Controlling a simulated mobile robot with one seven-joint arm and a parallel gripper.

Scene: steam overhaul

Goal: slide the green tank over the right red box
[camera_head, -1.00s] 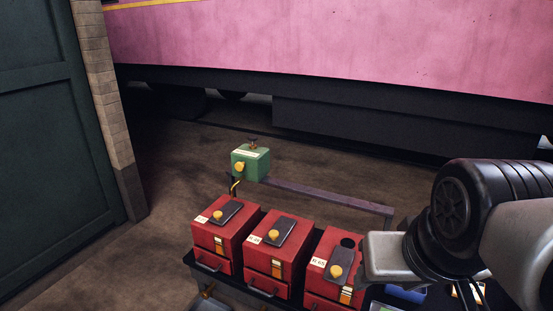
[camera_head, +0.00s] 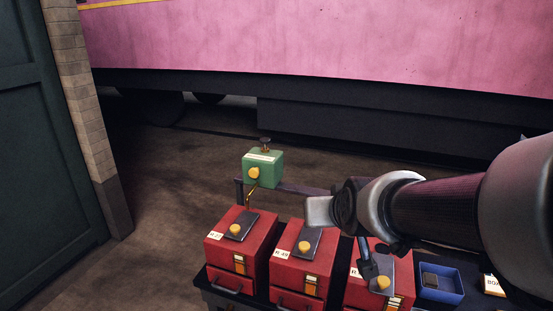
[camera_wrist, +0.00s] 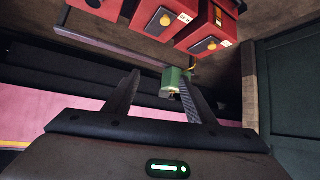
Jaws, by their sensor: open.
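The green tank (camera_head: 263,172) has a yellow knob, a label and a dark valve on top. It is at the left end of a rail (camera_head: 310,190) behind the red boxes. The right red box (camera_head: 398,284) has a dark lid plate with a yellow knob; my arm covers part of its top. In the wrist view the green tank (camera_wrist: 172,77) shows beyond my gripper (camera_wrist: 158,78), close to the right finger, which overlaps its edge. My gripper is open with nothing held. The distance between finger and tank is hard to tell.
The left red box (camera_head: 240,250) and middle red box (camera_head: 300,263) stand beside the right one on a dark bench. A blue tray (camera_head: 441,287) and a label card (camera_head: 493,285) are at the right. A pink carriage (camera_head: 320,40) is behind; a green door (camera_head: 35,150) stands left.

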